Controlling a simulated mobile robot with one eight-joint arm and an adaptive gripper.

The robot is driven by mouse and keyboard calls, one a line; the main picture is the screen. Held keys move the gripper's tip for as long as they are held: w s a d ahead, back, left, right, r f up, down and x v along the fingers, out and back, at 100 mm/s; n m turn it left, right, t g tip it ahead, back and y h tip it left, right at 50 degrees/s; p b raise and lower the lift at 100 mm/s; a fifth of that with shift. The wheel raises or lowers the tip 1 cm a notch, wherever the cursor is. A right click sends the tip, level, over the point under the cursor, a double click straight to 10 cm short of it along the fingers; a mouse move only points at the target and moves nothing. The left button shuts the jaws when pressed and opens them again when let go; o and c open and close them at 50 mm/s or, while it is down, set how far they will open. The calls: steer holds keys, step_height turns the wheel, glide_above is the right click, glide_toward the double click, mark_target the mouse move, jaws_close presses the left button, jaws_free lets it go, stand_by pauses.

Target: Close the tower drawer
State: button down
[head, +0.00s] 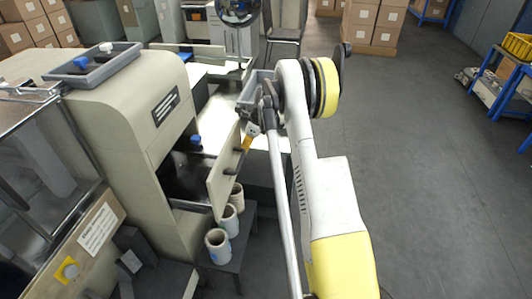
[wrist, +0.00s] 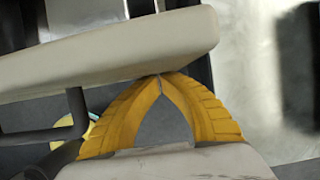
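The tower drawer (head: 222,182) stands open, pulled out to the right from the beige tower (head: 140,110) in the head view. Its beige front panel carries dark handles. A blue-capped item (head: 196,140) shows inside or just behind the panel. My gripper (head: 248,136) is at the panel's outer side, near its upper far end. In the wrist view my gripper's yellow fingers (wrist: 160,78) have their tips together with nothing between them. The tips are at the beige panel (wrist: 110,52), touching or very close. A dark handle (wrist: 76,115) is left of the fingers.
Several paper rolls (head: 229,222) stand on a dark stand (head: 222,262) below the drawer. A grey tray (head: 95,66) sits on the tower top. Cardboard boxes (head: 372,22) and a blue cart (head: 498,90) are farther off. The floor (head: 420,150) to the right is clear.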

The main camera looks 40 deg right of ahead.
steer(key=w+a, duration=0.3)
steer(key=w, duration=0.1)
steer(key=w+a, duration=0.7)
steer(key=w, duration=0.1)
steer(key=shift+w+a+p, duration=0.25)
steer(key=shift+w+p, duration=0.05)
steer(key=shift+d, duration=0.1)
steer(key=s+d, duration=0.2)
steer(key=s, duration=0.1)
steer(key=shift+s+d+f, duration=0.1)
steer(key=shift+d, duration=0.3)
steer(key=p+v, duration=0.3)
steer(key=v, duration=0.7)
steer(key=shift+a+p, duration=0.2)
steer(key=shift+p, duration=0.1)
